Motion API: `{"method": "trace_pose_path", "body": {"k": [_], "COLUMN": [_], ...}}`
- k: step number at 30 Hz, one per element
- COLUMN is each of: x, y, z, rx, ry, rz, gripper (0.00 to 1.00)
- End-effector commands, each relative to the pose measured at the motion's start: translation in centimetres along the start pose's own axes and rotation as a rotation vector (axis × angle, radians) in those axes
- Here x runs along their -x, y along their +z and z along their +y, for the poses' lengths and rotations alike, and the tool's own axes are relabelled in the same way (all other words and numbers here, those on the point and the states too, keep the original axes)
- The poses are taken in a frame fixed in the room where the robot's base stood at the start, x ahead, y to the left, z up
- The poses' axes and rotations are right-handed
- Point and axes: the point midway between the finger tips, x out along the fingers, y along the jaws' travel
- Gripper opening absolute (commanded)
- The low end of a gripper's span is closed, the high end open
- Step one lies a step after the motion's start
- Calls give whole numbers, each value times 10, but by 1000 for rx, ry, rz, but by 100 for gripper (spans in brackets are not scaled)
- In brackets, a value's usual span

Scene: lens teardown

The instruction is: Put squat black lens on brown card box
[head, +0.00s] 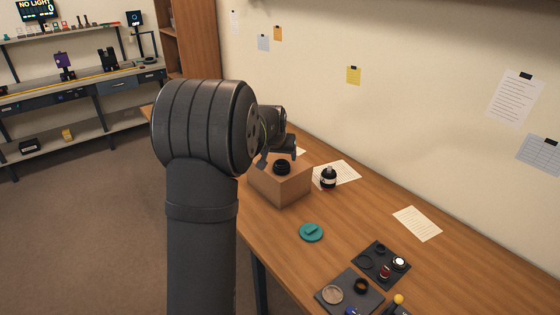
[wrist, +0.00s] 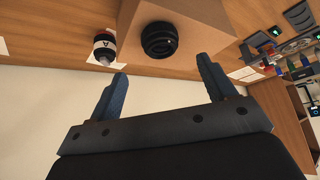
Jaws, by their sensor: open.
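The squat black lens (head: 282,167) sits on top of the brown card box (head: 283,190), which stands on the wooden table. In the wrist view the lens (wrist: 160,39) lies on the face of the box (wrist: 205,20), just beyond my fingertips. My gripper (head: 280,155) is above and behind the lens in the head view, partly hidden by my arm. In the wrist view my gripper (wrist: 162,72) has its two fingers spread wide with nothing between them. The lens appears apart from both fingers.
A teal disc (head: 311,232) lies in front. Dark trays (head: 381,264) with small parts are at the front right. The table between disc and wall is mostly clear.

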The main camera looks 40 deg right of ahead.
Motion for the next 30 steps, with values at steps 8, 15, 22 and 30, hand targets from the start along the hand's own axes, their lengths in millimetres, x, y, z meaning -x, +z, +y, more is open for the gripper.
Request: {"method": "trace_pose_path", "body": {"k": [8,15,22,30], "x": [28,30,26,-10], "y": [0,0,0,1], "z": [0,0,0,0], "rx": [0,0,0,0], "ry": [0,0,0,0], "rz": [0,0,-1,-4], "gripper": [76,76,76,76]}}
